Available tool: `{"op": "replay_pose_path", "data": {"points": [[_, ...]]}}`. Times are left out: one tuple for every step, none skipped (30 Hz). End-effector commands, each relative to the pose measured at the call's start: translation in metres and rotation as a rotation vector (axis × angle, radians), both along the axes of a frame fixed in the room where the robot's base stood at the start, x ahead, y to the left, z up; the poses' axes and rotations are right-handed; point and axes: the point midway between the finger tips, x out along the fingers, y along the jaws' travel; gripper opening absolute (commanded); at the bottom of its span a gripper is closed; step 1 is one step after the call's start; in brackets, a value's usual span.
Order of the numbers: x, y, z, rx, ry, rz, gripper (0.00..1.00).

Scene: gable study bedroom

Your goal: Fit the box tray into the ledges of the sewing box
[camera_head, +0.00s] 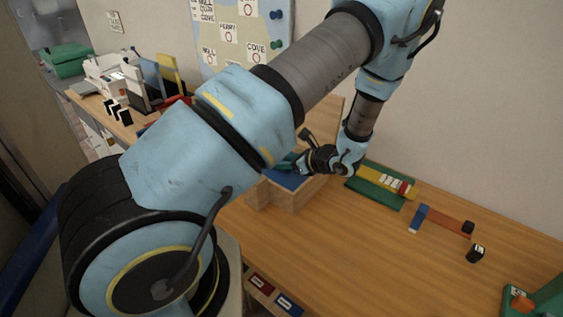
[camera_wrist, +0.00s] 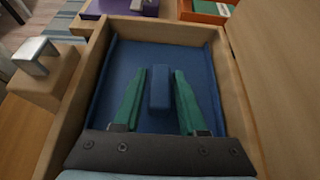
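The wooden sewing box (camera_head: 292,198) stands on the desk with its lid raised behind. Its pale wooden walls (camera_wrist: 228,88) frame the wrist view. The blue box tray (camera_wrist: 195,58) lies inside these walls, and part of it shows in the head view (camera_head: 284,180). A blue grip block (camera_wrist: 160,90) stands up from its middle. My gripper (camera_wrist: 160,72) has its green fingers on either side of this block, with gaps showing on both sides. In the head view my gripper (camera_head: 287,165) is low over the box. The ledges are hidden; I cannot tell whether the tray rests fully on them.
A green and yellow rack (camera_head: 385,184) lies right of the box. A blue and orange strip (camera_head: 440,220) and a small black block (camera_head: 476,253) are farther right. In the wrist view, a purple item (camera_wrist: 122,8) and an orange tray (camera_wrist: 205,11) lie beyond the box.

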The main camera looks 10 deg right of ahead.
Motion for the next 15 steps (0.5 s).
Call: {"op": "replay_pose_path", "data": {"points": [[0.0001,0.0000,0.0003,0.000,0.000,0.000,0.48],[0.0001,0.0000,0.0003,0.000,0.000,0.000,0.51],[0.0001,0.0000,0.0004,0.000,0.000,0.000,0.55],[0.0001,0.0000,0.0004,0.000,0.000,0.000,0.59],[0.0001,0.0001,0.0004,0.000,0.000,0.000,0.60],[0.0001,0.0000,0.0004,0.000,0.000,0.000,0.60],[0.0001,0.0000,0.0004,0.000,0.000,0.000,0.60],[0.0001,0.0001,0.0005,0.000,0.000,0.000,0.60],[0.0001,0.0001,0.0005,0.000,0.000,0.000,0.60],[0.0001,0.0001,0.0005,0.000,0.000,0.000,0.60],[0.0001,0.0001,0.0008,0.000,0.000,0.000,0.60],[0.0002,0.0000,0.0017,0.000,0.000,0.000,0.60],[0.0002,0.0001,0.0031,-0.001,-0.001,0.000,0.60],[0.0002,0.0001,0.0050,-0.001,-0.001,0.000,0.60],[-0.0015,-0.0022,0.0050,-0.001,-0.001,-0.001,0.60]]}}
